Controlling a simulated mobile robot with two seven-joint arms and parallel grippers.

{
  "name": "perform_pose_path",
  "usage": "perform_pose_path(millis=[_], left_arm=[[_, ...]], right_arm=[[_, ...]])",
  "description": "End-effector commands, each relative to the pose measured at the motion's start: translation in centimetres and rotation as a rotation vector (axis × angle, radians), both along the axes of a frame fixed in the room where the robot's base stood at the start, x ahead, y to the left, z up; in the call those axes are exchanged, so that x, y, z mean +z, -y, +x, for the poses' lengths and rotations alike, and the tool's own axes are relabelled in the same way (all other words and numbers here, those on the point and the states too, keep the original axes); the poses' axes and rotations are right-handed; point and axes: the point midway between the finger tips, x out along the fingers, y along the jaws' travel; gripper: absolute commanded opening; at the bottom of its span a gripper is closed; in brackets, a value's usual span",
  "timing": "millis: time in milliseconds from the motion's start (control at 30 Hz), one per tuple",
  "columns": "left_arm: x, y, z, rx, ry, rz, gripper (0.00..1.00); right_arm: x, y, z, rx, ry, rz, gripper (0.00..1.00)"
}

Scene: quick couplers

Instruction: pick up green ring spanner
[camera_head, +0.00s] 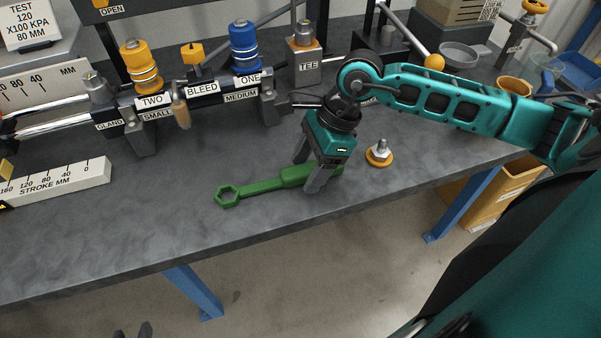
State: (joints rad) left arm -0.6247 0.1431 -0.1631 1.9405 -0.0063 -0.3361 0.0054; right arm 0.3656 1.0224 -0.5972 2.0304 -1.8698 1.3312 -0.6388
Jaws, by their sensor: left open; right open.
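The green ring spanner (258,187) lies flat on the grey bench, its open ring end to the left and its thicker handle to the right. My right gripper (305,175) points down over the handle with its fingers apart, one on the far side and one on the near side. The near finger and the gripper body hide part of the handle. I cannot tell whether the fingers touch it. Only the dark fingertips of my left gripper (133,331) show at the bottom edge, apart and empty, away from the bench.
A yellow-based metal fitting (379,154) stands right of my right gripper. The coupler rig with labels (203,88) and a tee block (306,62) stand behind. A white stroke scale (62,186) lies at left. The bench front left of the spanner is clear.

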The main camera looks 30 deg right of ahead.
Motion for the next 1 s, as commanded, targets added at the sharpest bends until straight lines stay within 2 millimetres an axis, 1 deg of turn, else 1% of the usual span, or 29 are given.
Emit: perform_pose_path(millis=[100,133,733,1000], left_arm=[[-0.04,0.00,-0.09,0.000,-0.002,0.000,0.43],[-0.04,0.00,-0.10,0.000,-0.002,0.000,0.43],[-0.05,-0.01,-0.13,0.000,-0.003,0.001,0.43],[0.07,-0.02,-0.11,0.000,-0.002,0.000,0.43]], right_arm=[[0.01,0.00,0.00,0.000,0.000,0.000,0.64],[0.01,0.01,0.00,0.000,0.000,0.000,0.62],[0.00,0.01,0.00,0.000,0.000,0.000,0.04],[0.14,-0.01,0.03,0.000,0.001,0.001,0.04]])
